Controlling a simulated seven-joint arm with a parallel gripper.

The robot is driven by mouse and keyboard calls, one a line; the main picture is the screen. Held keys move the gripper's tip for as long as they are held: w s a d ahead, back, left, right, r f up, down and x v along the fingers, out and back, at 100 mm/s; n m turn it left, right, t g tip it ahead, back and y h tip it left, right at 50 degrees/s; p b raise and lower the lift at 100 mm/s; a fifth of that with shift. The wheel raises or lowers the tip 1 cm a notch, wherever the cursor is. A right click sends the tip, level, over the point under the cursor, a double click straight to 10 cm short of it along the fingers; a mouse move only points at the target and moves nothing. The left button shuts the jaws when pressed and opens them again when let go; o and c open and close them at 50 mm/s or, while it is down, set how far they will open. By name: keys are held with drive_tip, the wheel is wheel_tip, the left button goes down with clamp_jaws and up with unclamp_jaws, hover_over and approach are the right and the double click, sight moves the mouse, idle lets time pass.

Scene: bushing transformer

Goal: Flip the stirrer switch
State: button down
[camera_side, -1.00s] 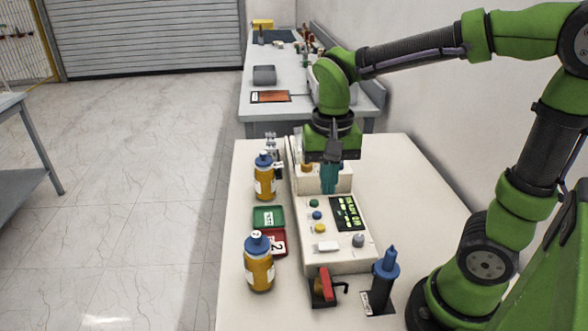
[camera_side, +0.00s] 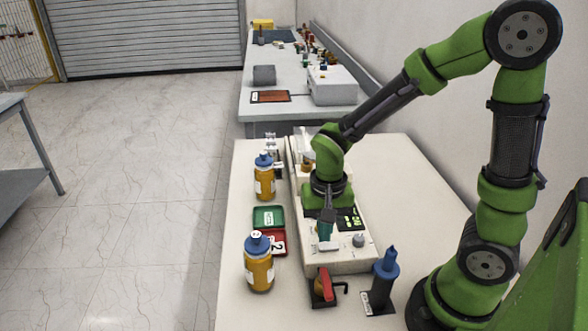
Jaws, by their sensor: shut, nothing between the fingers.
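The control box (camera_side: 345,262) stands on the table with its sloped panel facing up. The white stirrer switch (camera_side: 327,246) is on the panel's lower left, partly hidden by my fingers. My gripper (camera_side: 325,236) points down at it, shut and empty. The fingertips are right at or just above the switch; I cannot tell whether they touch it. A grey knob (camera_side: 358,240) is to the right of the switch. The green-lit display (camera_side: 350,219) is partly covered by my gripper. The coloured buttons on the panel's left are hidden behind my gripper.
Two orange bottles with blue caps (camera_side: 264,180) (camera_side: 258,265) stand left of the box, with green (camera_side: 268,214) and red (camera_side: 279,241) trays between. The table's right side is clear.

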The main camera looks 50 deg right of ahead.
sight(321, 245)
drive_tip(key=shift+f, duration=0.8)
drive_tip(key=shift+a+f, duration=0.1)
drive_tip(key=shift+f, duration=0.05)
drive_tip(key=shift+s, duration=0.1)
drive_tip(key=shift+s+d+r, duration=0.25)
drive_tip(key=shift+s+d, duration=0.15)
drive_tip(key=shift+d, duration=0.2)
drive_tip(key=shift+r, duration=0.1)
wheel_tip(321, 245, up, 14)
drive_tip(key=w+a, duration=0.1)
drive_tip(key=shift+w+a, duration=0.2)
